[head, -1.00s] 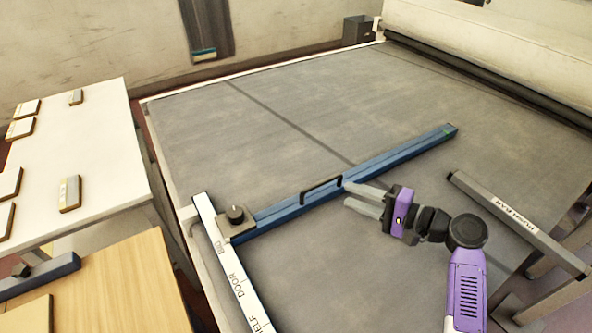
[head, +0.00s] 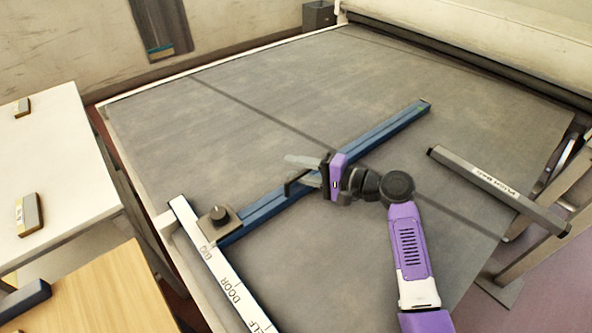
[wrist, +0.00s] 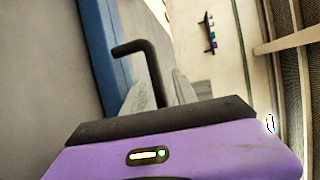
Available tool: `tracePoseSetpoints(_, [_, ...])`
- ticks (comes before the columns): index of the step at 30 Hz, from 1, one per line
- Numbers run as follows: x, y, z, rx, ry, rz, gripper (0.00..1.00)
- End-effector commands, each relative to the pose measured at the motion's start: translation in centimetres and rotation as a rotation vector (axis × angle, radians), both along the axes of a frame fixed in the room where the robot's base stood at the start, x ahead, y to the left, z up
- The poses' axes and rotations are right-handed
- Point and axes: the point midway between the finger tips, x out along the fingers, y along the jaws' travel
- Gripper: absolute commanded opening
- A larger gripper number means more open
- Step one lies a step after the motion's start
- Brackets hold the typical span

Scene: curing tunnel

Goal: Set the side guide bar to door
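The blue side guide bar (head: 370,142) lies slantwise across the grey belt. The DOOR mark (head: 237,290) is further down the rail, toward the picture's bottom. My gripper (head: 300,168) is at the bar's black handle (head: 292,187), partly hiding it. In the wrist view, the handle (wrist: 150,62) runs down between my two spread fingers (wrist: 160,88). I cannot tell whether either finger touches it.
A grey labelled bar (head: 497,190) stands to the right of my arm. A white table (head: 60,170) and a wooden table (head: 105,290) are on the left. A roller (head: 470,75) runs along the back. The belt around the guide bar is clear.

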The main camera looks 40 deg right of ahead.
Motion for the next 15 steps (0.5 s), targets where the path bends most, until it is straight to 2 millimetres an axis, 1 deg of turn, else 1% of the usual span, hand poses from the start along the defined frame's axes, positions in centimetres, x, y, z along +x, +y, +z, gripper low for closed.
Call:
tracePoseSetpoints(7, [0.13,0.08,-0.01,0.000,0.000,0.000,0.34])
tracePoseSetpoints(8, [0.12,0.07,-0.01,0.000,0.000,0.000,0.32])
tracePoseSetpoints(12, [0.11,0.07,-0.01,0.000,0.000,0.000,0.05])
tracePoseSetpoints(13, [0.11,0.07,-0.01,0.001,0.000,0.000,0.00])
tracePoseSetpoints(15, [0.11,0.07,-0.01,0.001,0.000,0.000,0.00])
